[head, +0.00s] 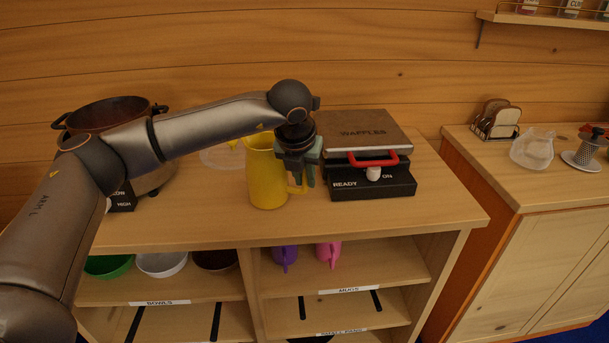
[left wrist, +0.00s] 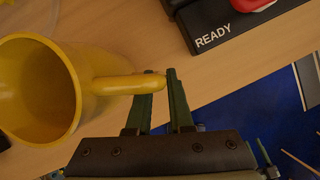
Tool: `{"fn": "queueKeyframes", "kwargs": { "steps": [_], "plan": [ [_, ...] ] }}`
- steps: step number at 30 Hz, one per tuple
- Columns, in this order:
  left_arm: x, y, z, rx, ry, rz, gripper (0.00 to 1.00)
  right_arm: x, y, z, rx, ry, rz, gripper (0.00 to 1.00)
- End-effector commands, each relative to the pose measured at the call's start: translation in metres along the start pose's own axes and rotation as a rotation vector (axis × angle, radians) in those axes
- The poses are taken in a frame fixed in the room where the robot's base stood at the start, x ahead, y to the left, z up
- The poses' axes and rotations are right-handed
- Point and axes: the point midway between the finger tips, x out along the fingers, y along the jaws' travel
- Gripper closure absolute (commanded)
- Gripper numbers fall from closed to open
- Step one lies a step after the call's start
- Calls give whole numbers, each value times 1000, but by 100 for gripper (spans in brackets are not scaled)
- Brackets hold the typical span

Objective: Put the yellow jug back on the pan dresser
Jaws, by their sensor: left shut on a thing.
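The yellow jug (head: 267,172) is upright at the dresser (head: 350,222) top, left of the waffle maker. Its handle points right, toward my left gripper (head: 304,178). My left gripper is shut on the jug's handle. In the left wrist view the jug (left wrist: 78,88) lies at the left, its open mouth showing, with the handle running between the green fingers (left wrist: 158,95). I cannot tell whether the jug's base touches the wood. My right gripper is not in view.
A waffle maker (head: 365,132) with a red handle stands right of the jug. A large dark pot (head: 105,114) stands at the left behind my arm. A clear round item (head: 222,157) is behind the jug. Shelves below hold bowls (head: 161,263) and mugs (head: 328,252).

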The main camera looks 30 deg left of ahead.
Motion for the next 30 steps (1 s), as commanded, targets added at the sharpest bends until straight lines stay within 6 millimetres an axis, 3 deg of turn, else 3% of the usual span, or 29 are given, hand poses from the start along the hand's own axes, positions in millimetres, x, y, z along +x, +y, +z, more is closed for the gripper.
{"fn": "queueKeyframes", "kwargs": {
  "steps": [8, 9, 17, 26, 30],
  "plan": [
    [1, 0, 0, 0, -4, -1, 100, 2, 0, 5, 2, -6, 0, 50],
    [2, 0, -1, -1, -1, 0, 78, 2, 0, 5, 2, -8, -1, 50],
    [1, 0, -1, 0, 0, 0, 50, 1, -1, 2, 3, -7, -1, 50],
    [-2, 0, 1, 0, 0, 0, 50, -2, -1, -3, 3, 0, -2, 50],
    [-18, 0, 1, -1, -3, -1, 50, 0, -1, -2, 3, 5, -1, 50]
  ]
}}
